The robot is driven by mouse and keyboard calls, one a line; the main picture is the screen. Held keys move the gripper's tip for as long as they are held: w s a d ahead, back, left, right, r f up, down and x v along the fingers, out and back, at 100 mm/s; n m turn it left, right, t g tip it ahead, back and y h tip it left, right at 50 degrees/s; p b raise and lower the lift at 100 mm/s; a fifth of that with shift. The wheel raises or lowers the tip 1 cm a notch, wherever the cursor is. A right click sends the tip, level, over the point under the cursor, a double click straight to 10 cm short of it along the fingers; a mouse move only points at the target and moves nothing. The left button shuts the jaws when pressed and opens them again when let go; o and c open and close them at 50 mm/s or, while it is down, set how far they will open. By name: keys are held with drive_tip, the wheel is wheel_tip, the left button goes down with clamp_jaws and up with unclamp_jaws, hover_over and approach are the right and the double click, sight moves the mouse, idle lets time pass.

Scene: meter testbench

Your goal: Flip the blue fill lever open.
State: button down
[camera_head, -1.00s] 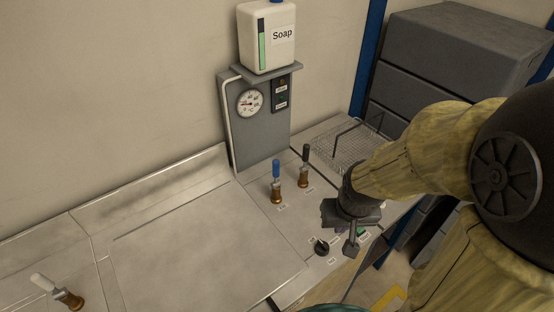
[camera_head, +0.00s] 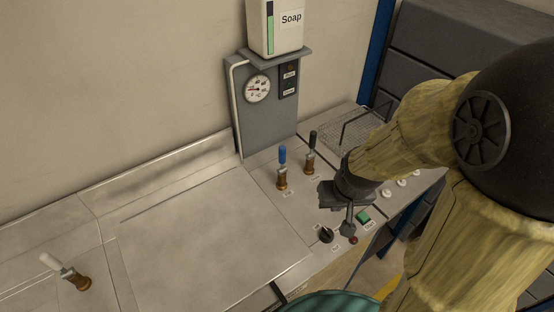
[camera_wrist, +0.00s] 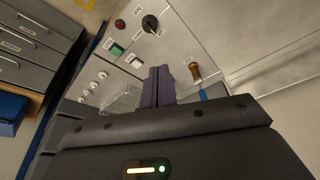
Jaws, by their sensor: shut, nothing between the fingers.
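The blue fill lever (camera_head: 282,158) stands upright on its brass base on the bench top, left of a black-handled lever (camera_head: 312,142). In the wrist view the blue lever (camera_wrist: 203,94) shows just right of my fingers, apart from them, with its lower handle hidden by the gripper body. My gripper (camera_head: 347,229) is shut and empty, over the control area to the right of and nearer than the blue lever. Its closed fingers also show in the wrist view (camera_wrist: 158,72).
A black knob (camera_head: 326,235), a green button (camera_head: 363,217) and a red button (camera_head: 353,240) lie close to my gripper. A gauge panel (camera_head: 268,115) stands behind the levers. A wire basket (camera_head: 345,130) is at the back right. A white-handled lever (camera_head: 50,262) is far left.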

drive_tip(key=w+a+f+n+t+b, duration=0.1)
drive_tip(key=w+a+f+n+t, duration=0.15)
drive_tip(key=w+f, duration=0.2)
drive_tip(key=w+a+f+n+t+b, duration=0.1)
drive_tip(key=w+a+f, duration=0.25)
drive_tip(key=w, duration=0.25)
drive_tip(key=n+t+h+b, duration=0.3)
drive_tip(key=n+t, duration=0.3)
drive_tip(key=n, duration=0.1)
approach(282, 160)
wheel_tip(282, 160, down, 4)
drive_tip(key=w, duration=0.2)
drive_tip(key=a+r+n+t, duration=0.1)
drive_tip(key=a+n+t, duration=0.4)
drive_tip(key=a, duration=0.1)
drive_tip(key=shift+s+r+b, duration=0.25)
drive_tip(key=shift+s+b, duration=0.2)
drive_tip(key=shift+s, duration=0.05)
drive_tip(key=shift+w, duration=0.15)
drive_tip(key=w+d+p, duration=0.5)
drive_tip(key=w, duration=0.2)
drive_tip(key=shift+w+p, duration=0.35)
